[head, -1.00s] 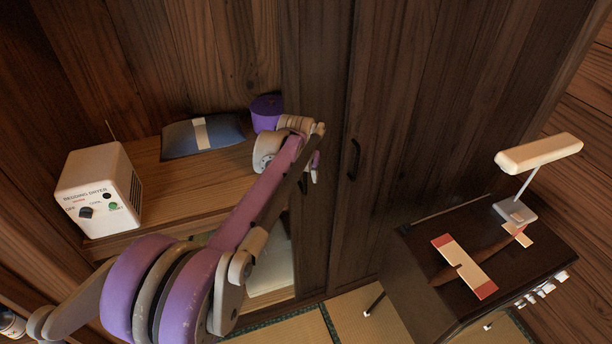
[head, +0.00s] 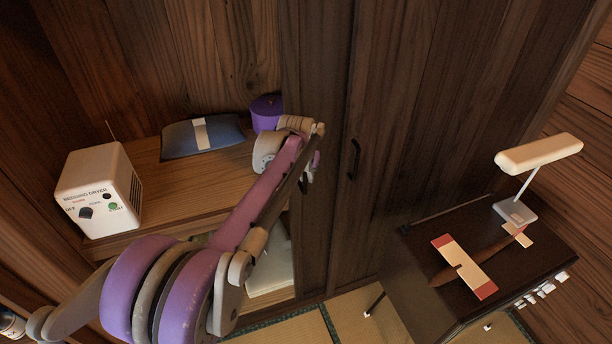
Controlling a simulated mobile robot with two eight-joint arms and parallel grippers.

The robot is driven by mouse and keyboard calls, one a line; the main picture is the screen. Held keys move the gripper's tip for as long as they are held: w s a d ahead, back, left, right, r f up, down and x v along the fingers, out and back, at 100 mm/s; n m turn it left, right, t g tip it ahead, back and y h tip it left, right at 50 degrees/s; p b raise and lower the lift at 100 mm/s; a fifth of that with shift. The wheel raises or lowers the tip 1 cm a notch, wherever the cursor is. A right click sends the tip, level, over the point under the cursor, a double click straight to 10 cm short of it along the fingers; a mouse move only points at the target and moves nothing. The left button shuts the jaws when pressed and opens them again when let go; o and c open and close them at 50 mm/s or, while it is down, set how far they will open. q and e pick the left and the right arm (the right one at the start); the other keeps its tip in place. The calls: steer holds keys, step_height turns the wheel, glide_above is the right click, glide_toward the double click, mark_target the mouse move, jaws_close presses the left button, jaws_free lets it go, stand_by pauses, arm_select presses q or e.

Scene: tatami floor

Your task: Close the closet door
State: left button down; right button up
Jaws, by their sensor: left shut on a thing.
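The closet stands open on its left side, with its wooden shelf (head: 165,190) showing inside. The near dark wooden closet door (head: 312,255) stands just right of the opening. A second dark door panel (head: 400,130) with a black handle (head: 353,160) is right of it. My left arm reaches across the opening, and my left gripper (head: 309,176) is at the near door's face. It is shut on the door's handle, which is mostly hidden behind the gripper and wrist. My right gripper is not in view.
On the shelf are a white bedding dryer (head: 98,190), a blue folded bundle (head: 200,135) and a purple roll (head: 265,112). A dark cabinet (head: 400,265) with a lamp (head: 540,153) and a toy plane (head: 465,265) stands at right. Tatami (head: 290,328) shows below.

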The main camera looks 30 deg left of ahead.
arm_select(q)
steer(key=shift+s+a, duration=0.1)
stand_by(0.8)
steer(key=s+a, duration=2)
steer(key=s, duration=0.3)
steer(key=s+a, duration=1.9)
steer(key=s, duration=0.4)
steer(key=shift+s+a+p, duration=0.3)
steer(key=shift+s+a, duration=0.1)
steer(key=c, duration=0.9)
jaws_free()
steer(key=shift+o, duration=0.2)
steer(key=v, duration=1)
steer(key=shift+r, duration=0.4)
steer(key=shift+s, duration=0.1)
